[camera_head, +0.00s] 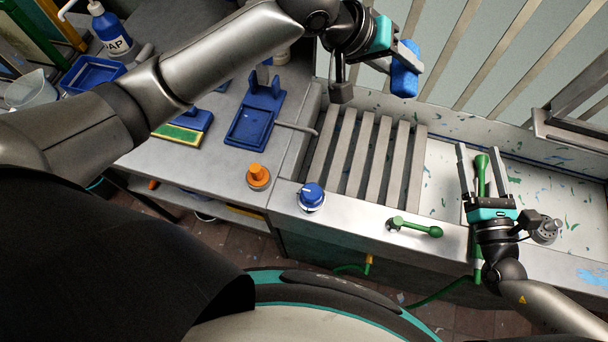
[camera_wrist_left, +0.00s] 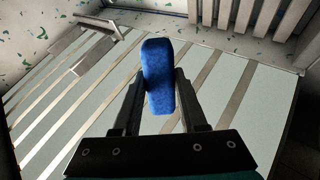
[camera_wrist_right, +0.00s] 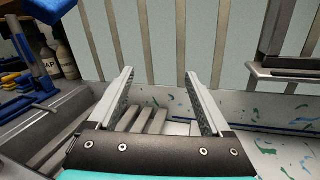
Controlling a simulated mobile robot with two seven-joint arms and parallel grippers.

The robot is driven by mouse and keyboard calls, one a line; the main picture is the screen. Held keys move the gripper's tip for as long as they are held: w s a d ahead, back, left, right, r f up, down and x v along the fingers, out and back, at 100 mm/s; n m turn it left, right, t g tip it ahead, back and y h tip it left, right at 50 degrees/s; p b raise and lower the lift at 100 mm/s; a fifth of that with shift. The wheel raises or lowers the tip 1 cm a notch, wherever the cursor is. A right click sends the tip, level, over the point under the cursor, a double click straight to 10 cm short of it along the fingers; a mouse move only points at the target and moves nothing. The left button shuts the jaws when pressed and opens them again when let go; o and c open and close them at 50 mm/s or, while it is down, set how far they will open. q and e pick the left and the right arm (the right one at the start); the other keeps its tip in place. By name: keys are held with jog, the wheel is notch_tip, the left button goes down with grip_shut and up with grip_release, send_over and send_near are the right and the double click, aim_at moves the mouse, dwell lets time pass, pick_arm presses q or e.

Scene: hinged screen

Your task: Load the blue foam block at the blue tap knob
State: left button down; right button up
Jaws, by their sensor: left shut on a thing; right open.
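The blue foam block (camera_head: 405,80) is in my left gripper (camera_head: 403,57), held up in front of the slatted screen (camera_head: 455,55) and clear of the sink. In the left wrist view the block (camera_wrist_left: 158,70) stands lengthwise between the two fingers. The blue tap knob (camera_head: 312,195) sits on the sink's front ledge with a pale pointer mark; my left gripper is above and beyond it. My right gripper (camera_head: 481,150) is open over the right part of the sink. A green handle (camera_head: 481,172) shows between its fingers in the head view; the right wrist view shows nothing between them.
An orange knob (camera_head: 258,174) and a green lever (camera_head: 415,227) flank the blue knob. A slatted rack (camera_head: 375,155) covers the sink's left part. A blue stand (camera_head: 250,125), a yellow-green sponge (camera_head: 183,130) and a soap bottle (camera_head: 111,30) are on the left counter.

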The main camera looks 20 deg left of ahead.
jog(key=s+a+f+n+g+y, duration=0.2)
jog(key=s+a+f+n+y, duration=0.2)
jog(key=s+a, duration=0.6)
jog(key=n+g+y, duration=0.3)
jog(key=n+y, duration=0.1)
send_near(311, 194)
jog(key=x, duration=1.3)
jog(key=shift+w+f, duration=0.2)
jog(key=shift+w, duration=0.15)
jog(key=shift+c, duration=0.4)
grip_shut()
